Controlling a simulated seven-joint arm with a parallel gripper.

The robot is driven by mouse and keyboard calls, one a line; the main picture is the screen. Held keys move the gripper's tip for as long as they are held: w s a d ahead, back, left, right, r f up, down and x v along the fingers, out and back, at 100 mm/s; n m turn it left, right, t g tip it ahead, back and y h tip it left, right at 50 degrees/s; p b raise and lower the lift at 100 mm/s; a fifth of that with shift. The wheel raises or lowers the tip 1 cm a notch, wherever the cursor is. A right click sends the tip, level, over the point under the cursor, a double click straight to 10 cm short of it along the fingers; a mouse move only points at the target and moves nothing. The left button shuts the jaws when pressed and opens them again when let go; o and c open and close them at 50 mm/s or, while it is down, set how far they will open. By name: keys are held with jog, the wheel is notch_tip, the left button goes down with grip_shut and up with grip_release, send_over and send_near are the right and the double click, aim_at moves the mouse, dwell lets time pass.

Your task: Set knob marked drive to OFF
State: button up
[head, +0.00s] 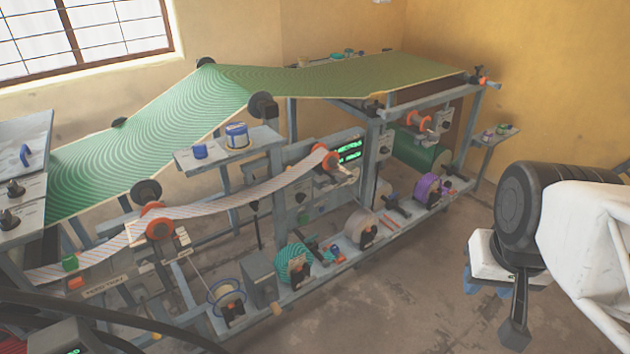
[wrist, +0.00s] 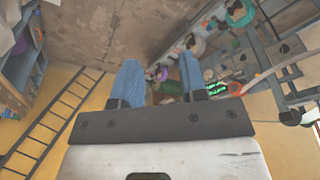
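No knob with a readable "drive" mark shows. Two black knobs, an upper one (head: 15,188) and a lower one (head: 9,219), sit on the grey panel at the far left of the head view; their labels are too small to read. Other small controls sit along the machine. My gripper (wrist: 160,78) has two blue fingers, apart with nothing between them in the wrist view. In the head view it is at the right, far from the left panel, with its blue fingers partly hidden by my arm.
The long machine frame (head: 340,264) carries a green patterned web (head: 330,80), a striped strip (head: 240,203), rollers and spools. A green-lit display (head: 349,151) is mid-machine. Bare floor (head: 400,290) lies between the machine and my arm. A ladder (wrist: 48,125) shows in the wrist view.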

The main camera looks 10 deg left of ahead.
jog(key=w+a+f+m+t, duration=0.1)
jog(key=w+f+t, duration=0.1)
jog(key=w, duration=1)
jog(key=w+a+f+m+t, duration=0.1)
jog(key=w+a+f+t, duration=0.1)
jog(key=w, duration=1)
jog(key=w+a+f+t+y, duration=0.1)
jog(key=w+a+f, duration=0.15)
jog(key=w, duration=0.35)
jog(key=w+a+f+m+t, duration=0.1)
jog(key=w+a+f, duration=0.15)
jog(key=w, duration=0.35)
jog(key=w+a+f+t+y, duration=0.1)
jog(key=w+a+f, duration=0.1)
jog(key=w+f, duration=0.3)
jog(key=w+a+f+m+t+y, duration=0.1)
jog(key=w+a+f+y, duration=0.1)
jog(key=w+a+f, duration=0.5)
jog(key=w+a+f+t+y, duration=0.2)
jog(key=w+a+f, duration=0.4)
jog(key=f, duration=0.4)
jog(key=w+a+f+n+y, duration=0.1)
jog(key=w+a+f+y, duration=0.1)
jog(key=a+f+y, duration=0.4)
jog(key=a+f, duration=0.5)
jog(key=shift+w+a+f+y, duration=0.2)
jog(key=shift+a+y, duration=0.1)
jog(key=shift+y, duration=0.1)
jog(key=shift+w+a, duration=0.1)
